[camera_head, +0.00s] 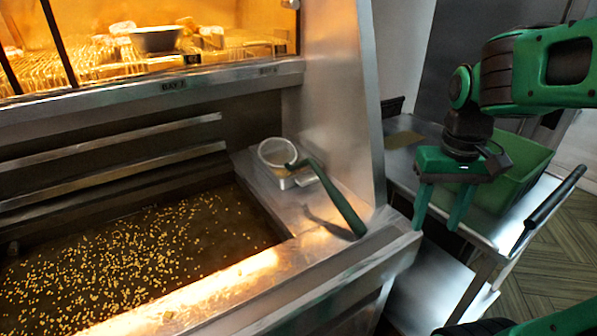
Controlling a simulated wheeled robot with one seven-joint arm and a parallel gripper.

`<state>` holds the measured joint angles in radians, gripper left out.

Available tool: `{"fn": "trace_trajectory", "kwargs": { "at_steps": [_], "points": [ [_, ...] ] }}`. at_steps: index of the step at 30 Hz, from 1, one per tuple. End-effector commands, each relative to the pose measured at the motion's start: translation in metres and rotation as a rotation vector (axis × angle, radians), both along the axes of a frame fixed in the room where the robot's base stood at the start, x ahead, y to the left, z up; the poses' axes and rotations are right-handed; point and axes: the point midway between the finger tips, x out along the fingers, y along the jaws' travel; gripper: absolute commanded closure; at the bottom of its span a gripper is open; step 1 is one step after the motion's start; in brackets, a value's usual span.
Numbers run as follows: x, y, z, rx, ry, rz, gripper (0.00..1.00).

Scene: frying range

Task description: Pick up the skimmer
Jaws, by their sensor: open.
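The skimmer (334,198) has a long green handle and a round mesh head (277,153). Its head rests at a small metal tray (290,176) on the steel ledge to the right of the fryer. Its handle slopes down toward the front right corner of the ledge and casts a shadow there. My gripper (440,222) is at the right, with its two green fingers pointing down and spread apart. It is open and empty, to the right of the handle's end and apart from it.
The fryer vat (130,255) holds dark oil with many floating bits. A lit warming shelf (90,75) with a metal bowl (156,39) is above. A steel side panel (335,100) rises behind the ledge. A cart (400,170) with a green bin (515,175) stands at right.

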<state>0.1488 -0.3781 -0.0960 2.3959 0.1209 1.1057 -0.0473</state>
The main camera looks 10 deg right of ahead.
Motion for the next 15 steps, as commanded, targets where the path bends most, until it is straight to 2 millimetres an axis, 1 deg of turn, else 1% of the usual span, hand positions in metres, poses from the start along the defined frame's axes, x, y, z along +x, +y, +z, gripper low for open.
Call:
{"fn": "trace_trajectory", "kwargs": {
  "at_steps": [1, 2, 3, 5, 6, 9, 10, 12, 15],
  "points": [
    [0.029, 0.015, 0.010, -0.005, 0.003, 0.086, 0.52],
    [0.044, 0.024, 0.016, -0.007, 0.002, 0.138, 0.52],
    [0.063, 0.038, 0.022, -0.007, 0.004, 0.205, 0.52],
    [0.089, 0.061, 0.030, -0.004, 0.004, 0.300, 0.52],
    [0.104, 0.076, 0.035, -0.002, 0.004, 0.359, 0.52],
    [0.133, 0.111, 0.044, 0.008, 0.005, 0.483, 0.52],
    [0.140, 0.119, 0.045, 0.011, 0.005, 0.513, 0.52],
    [0.151, 0.136, 0.048, 0.017, 0.004, 0.567, 0.52],
    [0.158, 0.149, 0.048, 0.022, 0.004, 0.608, 0.52]
  ]
}}
